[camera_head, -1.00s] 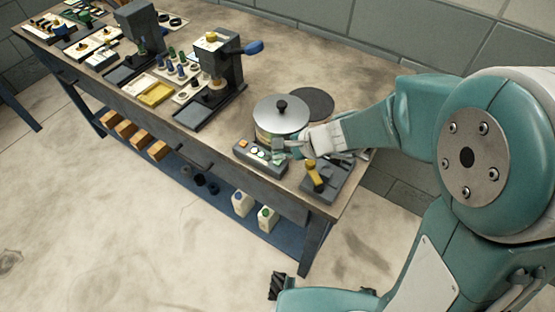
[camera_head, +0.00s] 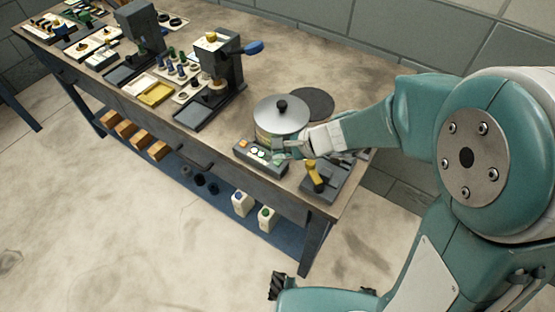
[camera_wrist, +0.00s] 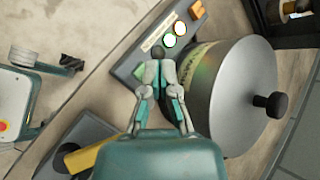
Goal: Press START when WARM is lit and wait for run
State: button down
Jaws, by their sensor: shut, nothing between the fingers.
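A grey control box (camera_head: 248,155) sits near the bench's front edge, beside a lidded metal pot. In the wrist view the box (camera_wrist: 130,68) carries an orange button (camera_wrist: 196,10), a label strip (camera_wrist: 155,40) and two bright round lamps (camera_wrist: 174,34) with whitish-green faces. The lettering is too small to read, so I cannot tell which lamp is WARM. My gripper (camera_head: 277,155) is shut and empty, low over the right end of the box. In the wrist view my gripper's fingertips (camera_wrist: 160,54) cover part of the panel. Whether they touch a button is hidden.
The pot (camera_head: 281,115) with its black-knobbed lid stands close behind the box. A dark round plate (camera_head: 312,103) lies beyond it. A dark fixture with a yellow handle (camera_head: 314,176) is at the right. Presses and trays fill the bench's left side.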

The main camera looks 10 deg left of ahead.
aim_at(280, 161)
jog(key=shift+f, duration=0.15)
jog(key=shift+f, duration=0.2)
jog(key=shift+f, duration=0.5)
dwell(0.8)
jog(key=shift+r, duration=0.95)
jog(key=shift+r, duration=0.1)
jog(key=shift+r, duration=2.35)
